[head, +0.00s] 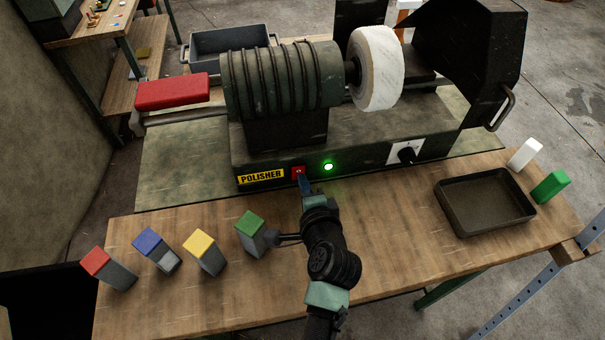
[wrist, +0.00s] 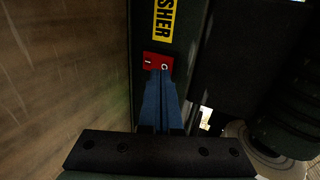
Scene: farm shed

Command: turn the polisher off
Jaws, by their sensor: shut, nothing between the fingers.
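The polisher (head: 285,85) stands on the wooden bench, with a ribbed dark green motor and a white buffing wheel (head: 377,68) on the right. Its front carries a yellow "POLISHER" label (head: 261,177), a red switch (head: 298,172) and a green light (head: 328,167) that is lit. In the wrist view the red switch (wrist: 157,61) shows a line mark and a circle mark. My gripper (head: 304,182) is shut and empty, its blue fingertips (wrist: 163,74) at the lower edge of the switch by the circle mark. I cannot tell whether they touch it.
Several colour-topped grey blocks (head: 205,254) stand on the bench at front left. A dark tray (head: 486,203), a white block (head: 524,153) and a green block (head: 550,186) are at right. A black knob (head: 406,154) is on the polisher's front. Bench is bare between my arm and the tray.

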